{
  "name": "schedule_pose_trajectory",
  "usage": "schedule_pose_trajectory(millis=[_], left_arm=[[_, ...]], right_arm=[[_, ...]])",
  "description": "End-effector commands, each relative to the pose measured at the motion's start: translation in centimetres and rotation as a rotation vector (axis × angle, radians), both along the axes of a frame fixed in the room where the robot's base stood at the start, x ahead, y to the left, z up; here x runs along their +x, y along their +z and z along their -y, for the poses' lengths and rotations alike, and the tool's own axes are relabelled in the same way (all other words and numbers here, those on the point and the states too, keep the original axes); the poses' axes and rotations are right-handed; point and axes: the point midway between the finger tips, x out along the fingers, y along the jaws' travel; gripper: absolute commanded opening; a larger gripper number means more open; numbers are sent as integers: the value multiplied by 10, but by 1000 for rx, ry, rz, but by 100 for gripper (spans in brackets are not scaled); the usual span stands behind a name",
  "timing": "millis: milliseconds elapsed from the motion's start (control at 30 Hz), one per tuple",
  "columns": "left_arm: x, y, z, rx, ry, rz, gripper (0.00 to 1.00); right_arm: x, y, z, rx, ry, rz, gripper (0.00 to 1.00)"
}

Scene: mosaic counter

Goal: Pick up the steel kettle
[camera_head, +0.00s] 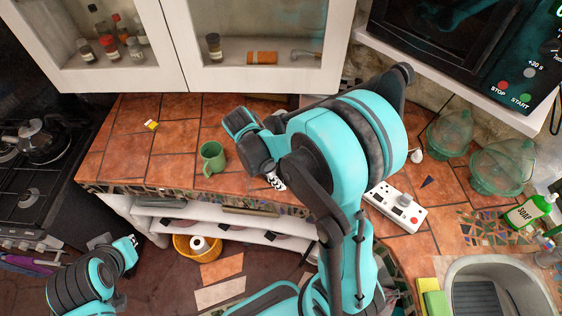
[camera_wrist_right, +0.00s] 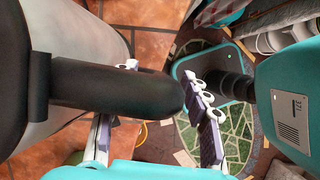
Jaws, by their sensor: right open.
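In the right wrist view a thick black handle (camera_wrist_right: 125,90) juts between the fingers of my right gripper (camera_wrist_right: 158,125). The pale grey rounded body of the steel kettle (camera_wrist_right: 92,30) shows behind it at the left. The two fingers are spread wide, one on each side of the handle, with gaps visible. In the head view my right gripper (camera_head: 275,180) is partly seen over the counter, and my right arm hides the kettle. My left gripper (camera_head: 130,244) is low at the left, away from the counter; its fingers are too small to read.
A green mug (camera_head: 212,157) stands on the tiled counter (camera_head: 125,155), left of my right gripper. A yellow-and-white block (camera_head: 151,125) lies farther left. A white controller (camera_head: 395,207) lies right of my arm. A shiny pot (camera_head: 38,140) stands on the stove (camera_head: 30,195).

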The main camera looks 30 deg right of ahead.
Motion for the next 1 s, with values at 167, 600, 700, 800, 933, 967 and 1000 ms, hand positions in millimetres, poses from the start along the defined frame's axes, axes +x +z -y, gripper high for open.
schedule_pose_trajectory(millis=[167,600,700,800,933,967,1000], left_arm=[[0,0,0,0,0,0,0],[0,0,0,0,0,0,0],[0,0,0,0,0,0,0],[0,0,0,0,0,0,0],[0,2,0,0,0,0,0],[0,2,0,0,0,0,0],[0,3,0,0,0,0,0]], right_arm=[[-1,-2,1,0,0,0,48],[0,-1,2,-4,-2,2,0],[0,-1,2,-4,-2,2,0],[0,-1,2,-4,-2,2,0],[0,5,2,-4,-1,2,0],[0,8,2,-4,-1,2,0],[0,12,2,-4,-1,2,0]])
